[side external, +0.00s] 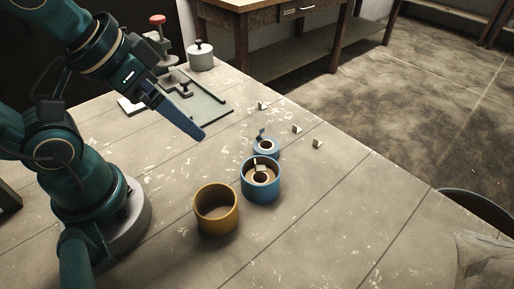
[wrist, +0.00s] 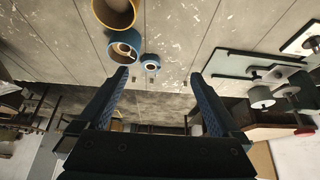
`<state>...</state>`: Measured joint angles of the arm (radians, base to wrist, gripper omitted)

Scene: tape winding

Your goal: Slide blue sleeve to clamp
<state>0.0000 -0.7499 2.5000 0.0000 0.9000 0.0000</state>
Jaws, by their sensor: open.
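The blue sleeve (side external: 261,188) is an upright open ring on the table, with a pale cored roll inside it. It also shows at upper left in the wrist view (wrist: 123,50). A device with a red knob (side external: 158,20), which looks like the clamp, stands at the back by a flat plate (side external: 207,112). My gripper (side external: 201,136) is in the air left of and above the blue sleeve, apart from it. In the wrist view my gripper (wrist: 160,76) has its fingers wide apart with nothing between them.
A yellow ring (side external: 216,212) stands close in front of the blue sleeve. A small blue roll (side external: 265,147) sits just behind it. Several small pale blocks (side external: 297,129) lie farther right. A grey lidded pot (side external: 200,57) stands at the back. The table's front right is clear.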

